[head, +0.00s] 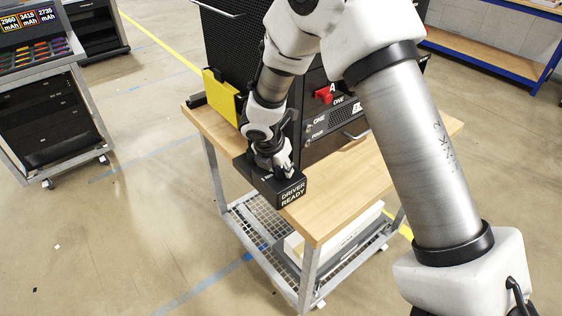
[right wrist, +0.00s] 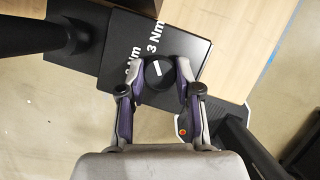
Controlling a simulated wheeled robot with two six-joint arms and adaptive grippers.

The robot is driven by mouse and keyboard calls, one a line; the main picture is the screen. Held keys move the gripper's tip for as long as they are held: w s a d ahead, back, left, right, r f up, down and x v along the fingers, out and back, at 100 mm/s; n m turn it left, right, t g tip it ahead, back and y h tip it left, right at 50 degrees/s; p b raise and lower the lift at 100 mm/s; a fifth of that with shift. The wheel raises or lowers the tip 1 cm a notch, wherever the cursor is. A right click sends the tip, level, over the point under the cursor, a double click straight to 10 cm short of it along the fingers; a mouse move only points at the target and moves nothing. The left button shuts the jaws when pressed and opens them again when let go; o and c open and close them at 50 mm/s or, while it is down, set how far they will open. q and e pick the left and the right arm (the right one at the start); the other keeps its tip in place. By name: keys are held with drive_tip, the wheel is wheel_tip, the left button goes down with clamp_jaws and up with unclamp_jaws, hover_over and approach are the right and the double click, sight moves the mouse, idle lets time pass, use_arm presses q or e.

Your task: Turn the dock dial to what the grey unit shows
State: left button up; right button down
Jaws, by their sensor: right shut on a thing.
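The dock is a black box (head: 275,188) at the near left corner of the wooden table, with "DRIVER READY" on its front. In the right wrist view, its top (right wrist: 185,42) carries white labels; one reads "3 Nm" and another is partly hidden. The round black dial (right wrist: 160,72) has a short white mark, slanted in this view. My right gripper (head: 274,165) reaches down onto the dock, and its fingers (right wrist: 160,80) are shut on the dial from both sides. I cannot pick out a grey unit's reading in these views. My left gripper is not in view.
A black cabinet (head: 318,140) with a red part (head: 324,95) and small labels stands on the wooden table (head: 350,185), close behind my right gripper. A yellow bin (head: 221,95) hangs at its left. A cart (head: 50,125) with mAh displays stands left.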

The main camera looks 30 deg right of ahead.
drive_tip(key=shift+m+p, duration=0.3)
drive_tip(key=shift+m, duration=0.2)
drive_tip(key=c, duration=0.8)
unclamp_jaws()
drive_tip(key=shift+f, duration=0.1)
drive_tip(key=v, duration=1.2)
drive_tip(key=shift+w, duration=0.25)
drive_tip(key=shift+a, duration=0.15)
